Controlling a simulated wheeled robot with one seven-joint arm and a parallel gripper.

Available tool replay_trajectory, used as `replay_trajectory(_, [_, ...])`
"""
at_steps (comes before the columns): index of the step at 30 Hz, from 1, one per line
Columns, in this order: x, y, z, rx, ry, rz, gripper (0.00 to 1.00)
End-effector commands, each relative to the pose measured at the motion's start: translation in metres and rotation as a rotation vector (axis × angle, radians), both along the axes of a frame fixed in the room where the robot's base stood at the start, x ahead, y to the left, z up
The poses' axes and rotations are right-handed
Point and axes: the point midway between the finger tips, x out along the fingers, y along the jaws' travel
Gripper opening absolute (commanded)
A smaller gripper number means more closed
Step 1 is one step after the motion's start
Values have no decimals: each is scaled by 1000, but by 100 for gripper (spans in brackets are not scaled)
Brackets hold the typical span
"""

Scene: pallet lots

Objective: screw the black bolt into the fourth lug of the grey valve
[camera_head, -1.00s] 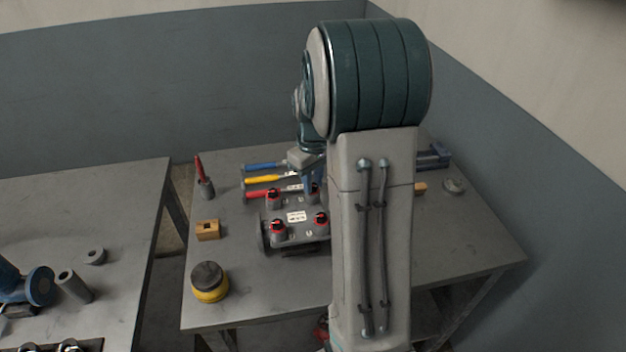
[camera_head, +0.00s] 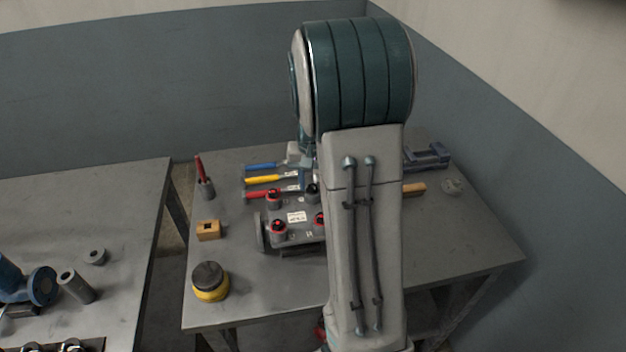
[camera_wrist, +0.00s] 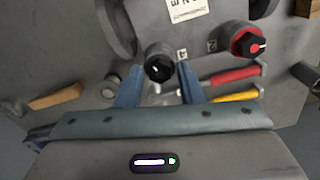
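The grey valve (camera_head: 262,234) lies on the table with a white label, partly hidden behind my arm. Three of its lugs carry black bolt heads with red rings, such as this ringed lug (camera_head: 274,197); one also shows in the wrist view (camera_wrist: 248,42). The lug without a red ring holds the black bolt (camera_wrist: 158,68), marked beside it with what looks like a 4; it also shows in the head view (camera_head: 312,189). How deep the bolt sits I cannot tell. My gripper (camera_wrist: 159,75) is open, its blue fingers on either side of the bolt with visible gaps.
Hammers with blue (camera_head: 262,167), yellow (camera_head: 262,179) and red handles lie behind the valve. A wooden block (camera_head: 208,230) and a yellow-black round tin (camera_head: 210,282) stand at left. A vise (camera_head: 430,155) is at back right. The front table area is clear.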

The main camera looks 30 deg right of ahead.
Motion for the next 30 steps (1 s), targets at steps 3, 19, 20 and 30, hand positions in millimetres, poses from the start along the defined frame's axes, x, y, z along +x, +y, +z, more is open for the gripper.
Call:
replay_trajectory(3, [0, 0, 0, 0, 0, 1, 36])
replay_trajectory(19, [0, -1, -1, 0, -1, 388, 36])
replay_trajectory(20, [0, -1, -1, 0, -1, 426, 36])
replay_trajectory(30, [0, -1, 0, 0, -1, 844, 36])
